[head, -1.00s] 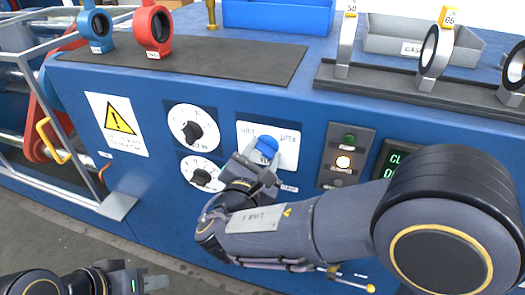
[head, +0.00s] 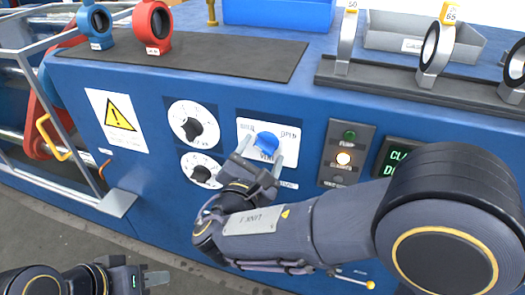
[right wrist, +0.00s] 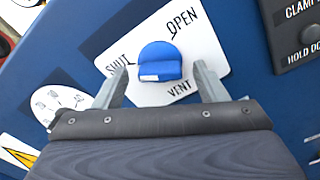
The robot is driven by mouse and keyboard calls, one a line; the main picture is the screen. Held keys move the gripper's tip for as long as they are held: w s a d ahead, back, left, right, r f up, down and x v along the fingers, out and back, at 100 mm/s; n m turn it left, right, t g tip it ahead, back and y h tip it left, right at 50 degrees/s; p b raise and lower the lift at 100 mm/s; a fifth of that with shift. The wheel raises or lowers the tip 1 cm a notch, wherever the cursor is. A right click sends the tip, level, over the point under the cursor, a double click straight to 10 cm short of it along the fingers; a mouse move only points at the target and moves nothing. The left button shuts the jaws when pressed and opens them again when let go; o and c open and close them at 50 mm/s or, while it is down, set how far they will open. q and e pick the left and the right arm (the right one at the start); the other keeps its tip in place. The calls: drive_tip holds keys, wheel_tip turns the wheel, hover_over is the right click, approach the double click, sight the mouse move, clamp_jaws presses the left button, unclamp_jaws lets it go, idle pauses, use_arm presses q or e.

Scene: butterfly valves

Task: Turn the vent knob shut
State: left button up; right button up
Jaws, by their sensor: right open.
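The blue vent knob (head: 266,141) sits on a white plate (head: 246,126) on the front of the blue cabinet. In the right wrist view the knob (right wrist: 160,60) shows a white patch low on its left side. The plate there reads SHUT at left, OPEN at upper right and VENT below. My right gripper (head: 259,153) is open in front of the plate. Its fingers (right wrist: 160,69) stand either side of the knob, with visible gaps. Whether the fingertips reach the knob's depth is hard to tell. My left gripper (head: 155,278) is low at the left, away from the cabinet.
Two white dials (head: 207,114) are left of the plate. A grey button box (head: 352,133) with a lit lamp and a green-lettered display (head: 396,154) are at right. A yellow-tipped lever (head: 369,285) is below my right arm. Rings and bins stand on top.

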drive_tip(key=v, duration=0.6)
drive_tip(key=shift+s, duration=0.35)
